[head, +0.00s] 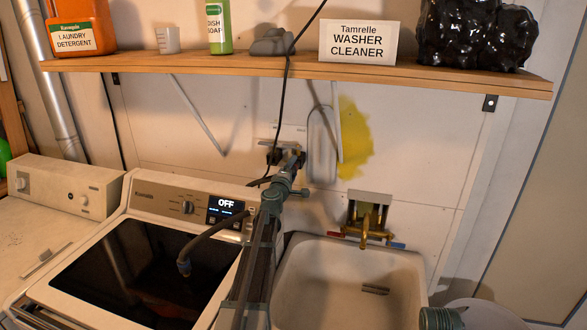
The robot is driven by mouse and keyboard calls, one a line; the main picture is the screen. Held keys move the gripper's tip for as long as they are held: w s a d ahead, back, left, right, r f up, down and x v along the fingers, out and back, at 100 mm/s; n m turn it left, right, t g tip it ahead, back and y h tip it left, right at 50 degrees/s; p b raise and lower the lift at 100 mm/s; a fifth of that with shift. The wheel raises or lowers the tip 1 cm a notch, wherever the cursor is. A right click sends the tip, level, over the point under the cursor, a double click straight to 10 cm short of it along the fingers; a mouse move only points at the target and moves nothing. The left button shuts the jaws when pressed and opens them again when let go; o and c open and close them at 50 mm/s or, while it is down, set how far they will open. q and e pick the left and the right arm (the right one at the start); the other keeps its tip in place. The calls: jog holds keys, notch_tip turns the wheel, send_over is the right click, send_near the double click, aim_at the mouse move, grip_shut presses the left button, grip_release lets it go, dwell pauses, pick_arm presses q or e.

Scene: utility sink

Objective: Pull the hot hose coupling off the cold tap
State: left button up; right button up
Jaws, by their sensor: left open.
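My left gripper (287,157) is open, raised in front of the back wall above the washer's right rear corner. Behind it is a small grey wall fitting (283,143), mostly hidden by the gripper; I cannot make out a tap or hose coupling there. A dark hose (212,231) runs from near my left wrist down over the washer lid, its end pointing down. A brass tap (366,224) is on the wall above the sink, with a red handle (336,234) on the left and a blue one (397,245) on the right. My right gripper is not in view.
The washer (150,195) reads OFF. The white sink (300,262) holds a small grey object (375,289). A black cable (288,75) hangs from above to the gripper area.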

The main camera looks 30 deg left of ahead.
pick_arm(q)
grip_shut()
dwell(0.3)
jog(key=shift+s, duration=0.1)
jog(key=shift+v, duration=2.9)
